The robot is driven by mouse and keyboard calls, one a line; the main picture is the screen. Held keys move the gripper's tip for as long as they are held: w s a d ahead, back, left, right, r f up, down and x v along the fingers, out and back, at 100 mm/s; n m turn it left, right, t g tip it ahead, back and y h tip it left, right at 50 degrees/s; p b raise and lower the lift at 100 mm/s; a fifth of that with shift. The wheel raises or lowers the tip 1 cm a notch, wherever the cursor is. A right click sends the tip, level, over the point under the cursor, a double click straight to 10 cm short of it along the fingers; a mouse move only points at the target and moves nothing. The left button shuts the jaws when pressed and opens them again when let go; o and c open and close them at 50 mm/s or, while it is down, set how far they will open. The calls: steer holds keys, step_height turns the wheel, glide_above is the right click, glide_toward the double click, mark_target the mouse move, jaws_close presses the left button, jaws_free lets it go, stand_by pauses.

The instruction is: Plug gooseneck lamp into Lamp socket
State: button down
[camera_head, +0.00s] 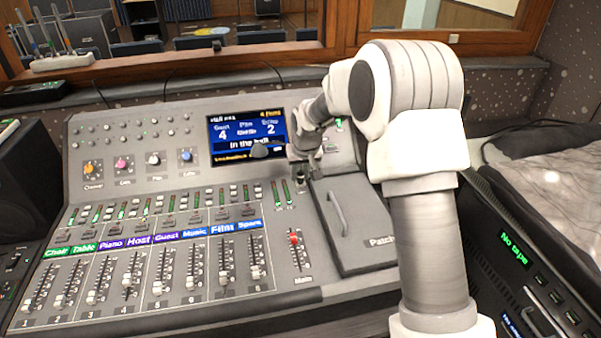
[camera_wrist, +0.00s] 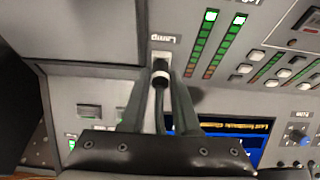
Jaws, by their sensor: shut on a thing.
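My gripper (camera_head: 302,170) is at the mixing desk, just right of the screen. In the wrist view its two fingers (camera_wrist: 160,82) are shut on the gooseneck lamp (camera_wrist: 160,78), near its dark plug end with a pale ring. The lamp's dark head (camera_head: 262,151) shows in front of the screen in the head view. The Lamp label (camera_wrist: 164,40) is upside down in the wrist view, just beyond the plug end. The socket itself is not visible; I cannot tell whether the plug is in it or only in front of it.
The mixing desk (camera_head: 190,190) has rows of faders and buttons around the gripper. A lit screen (camera_head: 235,125) is close on the left. A patch cover with a handle (camera_head: 338,213) is to the right. A tape unit (camera_head: 515,250) stands at the far right.

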steer(key=shift+s+f, duration=0.1)
steer(key=shift+f, duration=0.05)
stand_by(1.4)
steer(key=c, duration=0.6)
jaws_free()
steer(key=shift+d, duration=0.1)
